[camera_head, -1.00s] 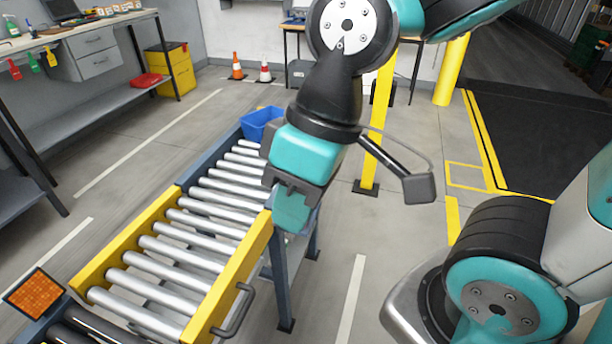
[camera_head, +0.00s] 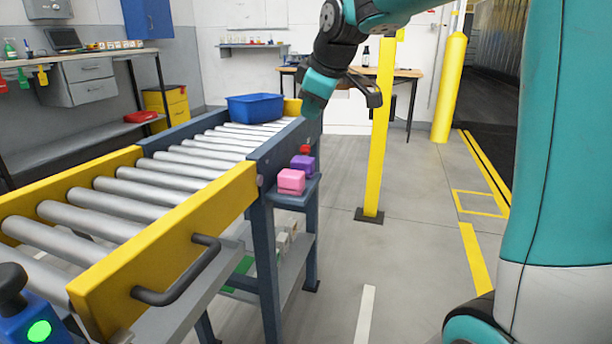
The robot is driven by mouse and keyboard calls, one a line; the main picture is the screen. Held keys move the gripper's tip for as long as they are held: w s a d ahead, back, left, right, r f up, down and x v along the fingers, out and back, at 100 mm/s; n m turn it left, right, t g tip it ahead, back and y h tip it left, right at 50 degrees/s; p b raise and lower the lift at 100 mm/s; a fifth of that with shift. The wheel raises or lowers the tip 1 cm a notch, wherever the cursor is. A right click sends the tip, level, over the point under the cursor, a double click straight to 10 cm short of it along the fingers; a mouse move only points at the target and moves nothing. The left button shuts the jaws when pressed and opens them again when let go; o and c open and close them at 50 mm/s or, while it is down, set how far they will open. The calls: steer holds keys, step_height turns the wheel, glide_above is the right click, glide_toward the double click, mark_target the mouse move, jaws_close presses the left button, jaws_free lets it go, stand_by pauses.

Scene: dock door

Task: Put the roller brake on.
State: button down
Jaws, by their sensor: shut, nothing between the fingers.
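The roller conveyor (camera_head: 190,160) runs from the lower left to the back, with bare metal rollers and a yellow-railed near section (camera_head: 170,235). A black curved handle (camera_head: 185,278) is fixed to that section's yellow side rail. At the lower left corner, a blue box (camera_head: 42,328) carries a black knob (camera_head: 12,287) and a lit green lamp; it is partly cut off. I cannot tell for sure which part is the roller brake.
A blue bin (camera_head: 256,108) sits on the conveyor's far end. A pink block (camera_head: 291,181), a purple block (camera_head: 302,163) and a small red piece (camera_head: 305,149) are on the conveyor's right side. A yellow post (camera_head: 381,150) stands right of it.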

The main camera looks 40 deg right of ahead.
steer(key=shift+w+d+f, duration=0.2)
steer(key=shift+d, duration=0.2)
steer(key=shift+w+d+f, duration=0.15)
steer(key=shift+d, duration=0.25)
steer(key=shift+f, duration=0.1)
steer(key=b+x, duration=0.4)
steer(key=x, duration=0.6)
steer(key=shift+d, duration=0.1)
steer(key=w+d, duration=0.1)
steer(key=w+d+f+b, duration=0.1)
steer(key=w, duration=0.1)
steer(key=shift+d+f, duration=0.2)
steer(key=shift+d, duration=0.1)
steer(key=shift+r, duration=0.1)
